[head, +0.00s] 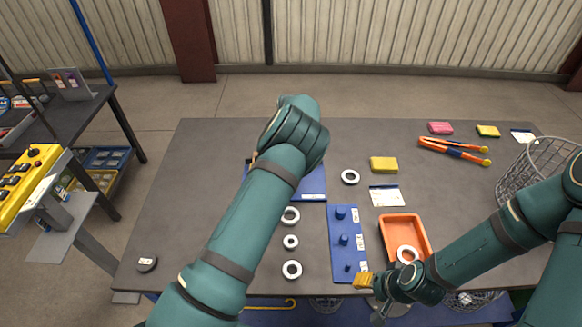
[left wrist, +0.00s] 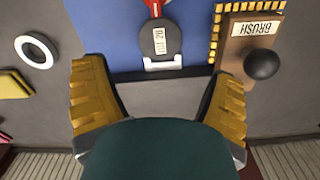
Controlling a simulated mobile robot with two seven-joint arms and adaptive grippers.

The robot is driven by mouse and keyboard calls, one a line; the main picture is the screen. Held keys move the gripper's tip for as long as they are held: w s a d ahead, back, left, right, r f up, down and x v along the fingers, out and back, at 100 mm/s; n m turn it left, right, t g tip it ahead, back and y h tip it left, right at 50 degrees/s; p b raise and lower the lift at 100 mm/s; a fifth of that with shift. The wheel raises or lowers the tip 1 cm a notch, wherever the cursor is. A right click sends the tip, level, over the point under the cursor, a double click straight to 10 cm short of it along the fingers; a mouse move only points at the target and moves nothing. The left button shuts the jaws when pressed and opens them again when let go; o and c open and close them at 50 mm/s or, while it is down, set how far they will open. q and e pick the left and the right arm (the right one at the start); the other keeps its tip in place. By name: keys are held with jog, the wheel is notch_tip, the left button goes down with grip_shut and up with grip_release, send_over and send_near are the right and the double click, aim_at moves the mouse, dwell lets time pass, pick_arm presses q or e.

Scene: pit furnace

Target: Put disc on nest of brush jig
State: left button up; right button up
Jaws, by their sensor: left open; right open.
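A blue board (head: 313,184), which seems to be the brush jig, lies mostly hidden behind my left arm in the head view. In the left wrist view the board (left wrist: 105,28) carries a dark grey labelled disc (left wrist: 152,48) beside a white bracket (left wrist: 163,65), with a red part at its far edge. A brush (left wrist: 247,38) with a black knob lies to the right. My left gripper (left wrist: 160,78) is open, its fingers apart on either side near the disc. Another dark labelled disc (head: 147,263) lies at the table's front left. My right gripper (head: 369,299) is open near the front edge.
Several white rings (head: 291,269) lie around a blue peg board (head: 337,271). An orange tray (head: 386,221) holds a ring. A yellow block (head: 383,164), orange tongs (head: 453,150) and a wire basket (head: 505,190) are on the right. The table's left side is mostly clear.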

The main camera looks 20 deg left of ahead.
pick_arm(q)
jog(key=shift+r, duration=2.2)
